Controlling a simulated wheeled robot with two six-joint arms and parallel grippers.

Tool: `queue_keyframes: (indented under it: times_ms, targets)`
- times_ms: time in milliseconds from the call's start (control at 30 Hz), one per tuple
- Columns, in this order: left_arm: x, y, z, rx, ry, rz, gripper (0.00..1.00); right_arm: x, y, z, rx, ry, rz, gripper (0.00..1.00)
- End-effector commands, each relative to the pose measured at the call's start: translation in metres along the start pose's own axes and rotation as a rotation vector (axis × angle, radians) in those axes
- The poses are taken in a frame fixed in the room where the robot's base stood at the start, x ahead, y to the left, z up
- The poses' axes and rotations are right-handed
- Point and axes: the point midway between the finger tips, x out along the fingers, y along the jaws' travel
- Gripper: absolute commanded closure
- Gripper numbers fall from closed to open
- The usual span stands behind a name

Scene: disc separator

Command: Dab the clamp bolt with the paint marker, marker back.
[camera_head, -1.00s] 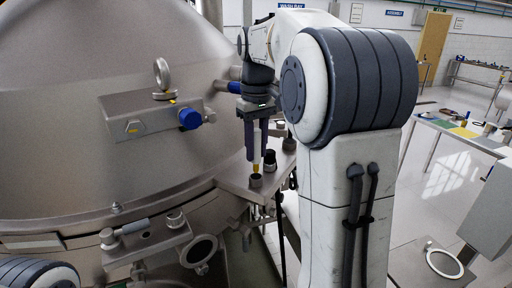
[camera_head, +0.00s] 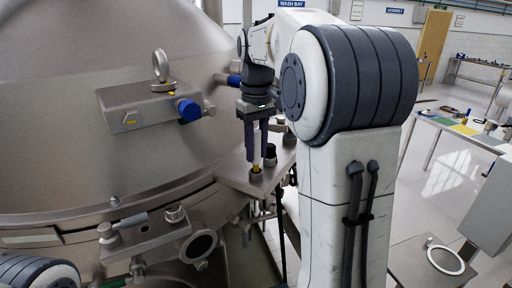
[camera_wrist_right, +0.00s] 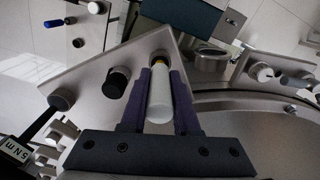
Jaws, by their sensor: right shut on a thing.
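My right gripper (camera_head: 257,158) is shut on the paint marker, fingers pointing down above a grey shelf beside the machine. In the right wrist view the marker (camera_wrist_right: 160,97) is a pale cylinder between the purple fingers, with a yellow end (camera_head: 256,167). That end is at the mouth of a small cup-like holder (camera_head: 256,176); how deep it sits is hard to tell. A hex bolt head (camera_head: 130,118), possibly the clamp bolt, is on the steel block at the left and looks yellowish. My left gripper is out of view; only part of my left arm shows.
A dark-capped post (camera_head: 270,152) stands close beside the holder on the shelf (camera_head: 236,176). The large steel machine body (camera_head: 100,160) fills the left.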

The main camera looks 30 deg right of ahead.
Motion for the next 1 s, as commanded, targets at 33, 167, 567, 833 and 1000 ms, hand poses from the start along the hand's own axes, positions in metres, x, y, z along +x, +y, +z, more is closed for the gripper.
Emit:
queue_keyframes:
  times_ms: [33,167,567,833,1000]
  targets:
    - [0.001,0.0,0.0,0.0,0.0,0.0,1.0,0.0,0.0,-0.001,0.0,0.004,0.001,1.0]
    - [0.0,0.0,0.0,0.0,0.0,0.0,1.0,-0.001,0.0,-0.001,0.0,0.004,0.002,1.0]
    - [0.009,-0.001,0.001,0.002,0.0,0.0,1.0,0.011,0.0,0.0,0.0,0.003,0.001,1.0]
    - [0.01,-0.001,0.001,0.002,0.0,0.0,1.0,0.013,0.0,0.0,0.0,0.004,0.001,0.36]
    - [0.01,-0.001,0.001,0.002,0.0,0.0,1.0,0.013,0.0,0.0,0.0,0.003,0.001,0.36]
